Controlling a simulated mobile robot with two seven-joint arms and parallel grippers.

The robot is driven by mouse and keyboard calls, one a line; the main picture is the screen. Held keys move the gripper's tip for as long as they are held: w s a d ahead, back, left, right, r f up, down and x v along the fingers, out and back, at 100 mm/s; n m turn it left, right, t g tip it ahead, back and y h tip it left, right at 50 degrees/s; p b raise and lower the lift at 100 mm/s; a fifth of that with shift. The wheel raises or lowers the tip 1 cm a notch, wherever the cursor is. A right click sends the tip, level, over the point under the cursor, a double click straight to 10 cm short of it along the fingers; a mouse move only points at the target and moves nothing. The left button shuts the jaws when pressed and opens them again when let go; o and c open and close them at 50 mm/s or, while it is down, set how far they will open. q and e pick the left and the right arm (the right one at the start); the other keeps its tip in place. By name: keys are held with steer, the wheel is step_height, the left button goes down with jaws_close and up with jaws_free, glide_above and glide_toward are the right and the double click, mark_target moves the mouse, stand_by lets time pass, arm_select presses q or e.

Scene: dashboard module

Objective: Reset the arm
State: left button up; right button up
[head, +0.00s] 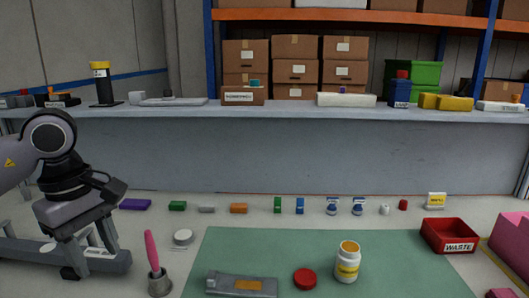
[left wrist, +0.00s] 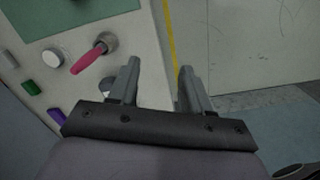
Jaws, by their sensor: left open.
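My left arm comes in from the left in the head view. Its gripper (head: 90,250) is over the left end of the table, left of the pink-handled tool (head: 152,252). In the left wrist view the two fingers of the left gripper (left wrist: 157,78) stand apart with nothing between them. The pink-handled tool (left wrist: 90,58) lies beyond the left finger there, apart from it. My right gripper is in neither view.
A green mat (head: 215,250) holds a yellow-white jar (head: 347,264), a red lid (head: 305,279) and a grey device (head: 225,283). A red WASTE bin (head: 447,237) is at the right. Several small coloured items line the table's back. A shelf bench (head: 290,108) stands behind.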

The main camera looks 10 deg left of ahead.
arm_select(q)
steer(key=s+d+f+n+g+h, duration=0.15)
steer(key=d+h, duration=0.95)
steer(key=d, duration=1.1)
steer(key=w+d+r+n+t+h, duration=0.2)
steer(key=d+r+n+t+h, duration=0.2)
steer(key=r+n+t+h, duration=0.8)
steer(key=w+a+f+n+t+y, duration=0.4)
steer(key=n+y, duration=0.3)
steer(key=n, duration=0.5)
steer(key=w+a+f+n+t+y, duration=0.1)
steer(key=a+f+n+t+y, duration=0.45)
steer(key=n, duration=0.55)
steer(key=a+f+n+g+y, duration=0.3)
steer(key=a+f+n+y, duration=0.1)
steer(key=f+n+y, duration=0.6)
steer(key=s+a+f+n+g+y, duration=0.15)
steer(key=s+f+n+g, duration=0.25)
steer(key=s+f+g, duration=0.45)
steer(key=s+a+f+n+g, duration=0.2)
steer(key=s+f+n+g, duration=0.3)
steer(key=s+f, duration=0.65)
steer(key=w+d+f+t+h, duration=0.2)
steer(key=w+d+f+t, duration=0.1)
steer(key=f+t, duration=0.4)
steer(key=shift+x, duration=0.9)
